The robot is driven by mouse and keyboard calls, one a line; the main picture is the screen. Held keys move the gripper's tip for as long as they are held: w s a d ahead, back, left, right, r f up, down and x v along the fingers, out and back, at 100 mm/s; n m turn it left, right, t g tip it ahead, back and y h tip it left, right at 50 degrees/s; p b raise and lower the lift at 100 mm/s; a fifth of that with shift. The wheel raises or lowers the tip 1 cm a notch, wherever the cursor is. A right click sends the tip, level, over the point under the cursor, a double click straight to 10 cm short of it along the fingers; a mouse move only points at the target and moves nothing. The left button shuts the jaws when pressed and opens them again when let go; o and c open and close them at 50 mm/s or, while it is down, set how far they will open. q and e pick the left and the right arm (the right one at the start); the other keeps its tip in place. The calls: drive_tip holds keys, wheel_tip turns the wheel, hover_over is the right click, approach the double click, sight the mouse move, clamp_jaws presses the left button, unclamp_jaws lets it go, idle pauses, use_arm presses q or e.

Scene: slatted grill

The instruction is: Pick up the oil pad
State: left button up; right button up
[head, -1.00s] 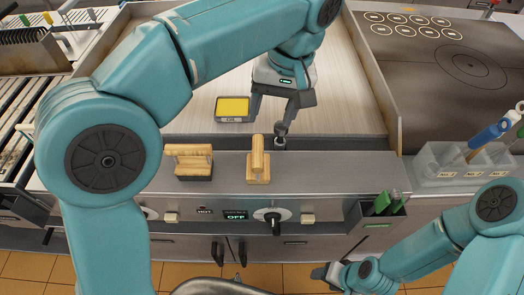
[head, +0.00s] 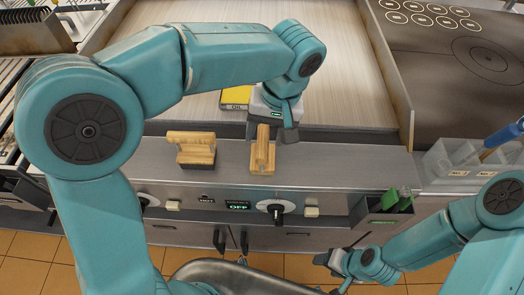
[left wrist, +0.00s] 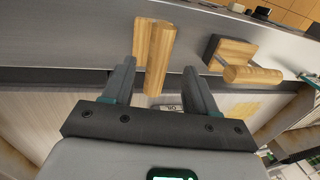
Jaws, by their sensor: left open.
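Two wooden-handled tools stand on the steel front ledge. The left one (head: 192,148) has a dark block under its handle and also shows in the left wrist view (left wrist: 238,58). The right one (head: 262,157) is end-on to me. I cannot tell by looks which is the oil pad. A yellow pad or tray marked OIL (head: 236,99) lies on the grill plate, partly hidden by my arm. My left gripper (head: 270,131) is open at the right tool, whose handle (left wrist: 155,57) shows between the fingers (left wrist: 160,68). My right gripper (head: 333,262) is low at the front, its jaws unclear.
A dark hotplate (head: 455,75) is at the right. A holder with green-handled tools (head: 388,205) hangs on the front panel, and clear bins (head: 455,160) stand at the right.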

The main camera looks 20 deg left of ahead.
sight(264, 138)
use_arm(q)
drive_tip(key=f, duration=0.4)
drive_tip(key=shift+w+a+f, duration=0.1)
drive_tip(key=shift+w+a, duration=0.25)
drive_tip(key=shift+s+a+f, duration=0.1)
drive_tip(key=shift+s+f, duration=0.1)
drive_tip(key=shift+w, duration=0.15)
clamp_jaws()
drive_tip(key=shift+r, duration=0.5)
wheel_tip(264, 138, up, 19)
drive_tip(key=p, duration=0.2)
